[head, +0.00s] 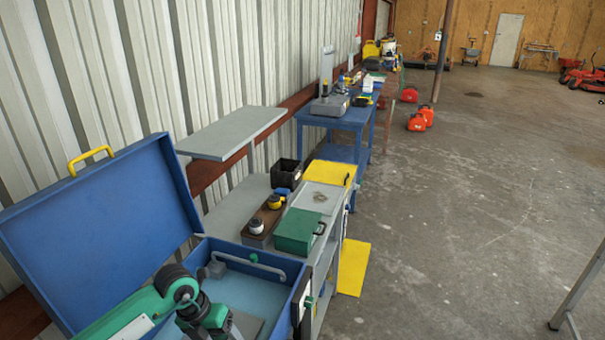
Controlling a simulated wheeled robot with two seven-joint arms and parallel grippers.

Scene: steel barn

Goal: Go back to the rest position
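My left arm (150,308), green and black, comes in from the lower left over a large open blue box (100,235). Its dark wrist part (205,318) is over the box's inside and runs out at the bottom edge. The fingers of my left gripper do not show. My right arm and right gripper are not in view.
The box lid leans open, with a yellow handle (90,158). Behind stand a grey cart with a green case (297,231), a black bin (286,174) and a blue workbench (352,118). Red fuel cans (417,122) sit on the floor. Open concrete floor (470,220) lies right.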

